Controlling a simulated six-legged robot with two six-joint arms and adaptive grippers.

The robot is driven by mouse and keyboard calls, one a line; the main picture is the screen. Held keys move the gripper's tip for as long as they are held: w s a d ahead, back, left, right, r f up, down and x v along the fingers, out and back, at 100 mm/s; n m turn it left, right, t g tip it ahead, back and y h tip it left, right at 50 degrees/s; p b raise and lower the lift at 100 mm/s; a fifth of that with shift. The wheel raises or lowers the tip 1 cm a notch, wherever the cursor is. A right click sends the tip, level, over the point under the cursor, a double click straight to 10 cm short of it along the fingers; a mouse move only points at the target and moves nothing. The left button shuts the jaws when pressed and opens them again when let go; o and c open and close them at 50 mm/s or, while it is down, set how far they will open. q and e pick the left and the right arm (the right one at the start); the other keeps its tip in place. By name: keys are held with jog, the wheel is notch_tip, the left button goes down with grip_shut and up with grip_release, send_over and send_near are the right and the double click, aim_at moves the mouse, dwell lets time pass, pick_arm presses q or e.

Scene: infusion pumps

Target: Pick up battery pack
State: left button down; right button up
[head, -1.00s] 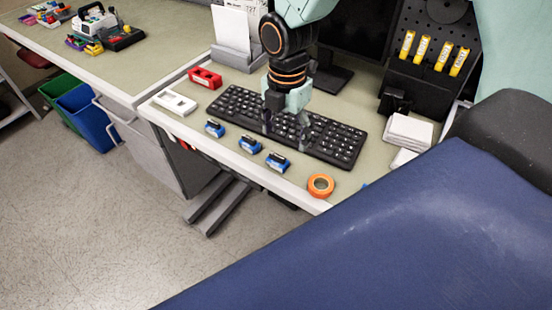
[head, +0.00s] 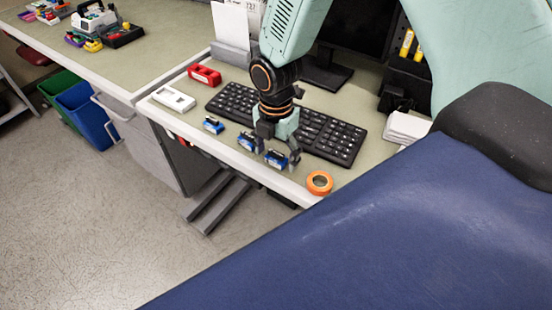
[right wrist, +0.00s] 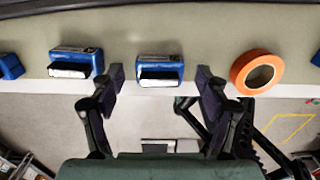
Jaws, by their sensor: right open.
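Three blue battery packs lie in a row along the front edge of the desk: one on the left (head: 213,125), one in the middle (head: 246,142) and one on the right (head: 276,161). My right gripper (head: 278,152) is open and points down over the right pack. In the right wrist view, that right pack (right wrist: 160,69) sits between the spread fingers (right wrist: 160,78), with a gap on both sides. The middle pack (right wrist: 76,63) is just outside the left finger. My left gripper is not in view.
An orange tape roll (head: 319,182) lies to the right of the right pack. A black keyboard (head: 335,140) is behind the packs. A white case (head: 173,99) and a red holder (head: 205,76) are at the left. A blue padded surface (head: 370,240) fills the lower right.

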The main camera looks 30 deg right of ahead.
aim_at(277, 153)
jog(key=shift+d, duration=0.15)
jog(key=shift+c, duration=0.4)
jog(key=shift+a, duration=0.2)
jog(key=c, duration=0.3)
jog(key=shift+d, duration=0.15)
jog(key=c, duration=0.9)
notch_tip(277, 153, up, 10)
jog(key=shift+p, duration=0.6)
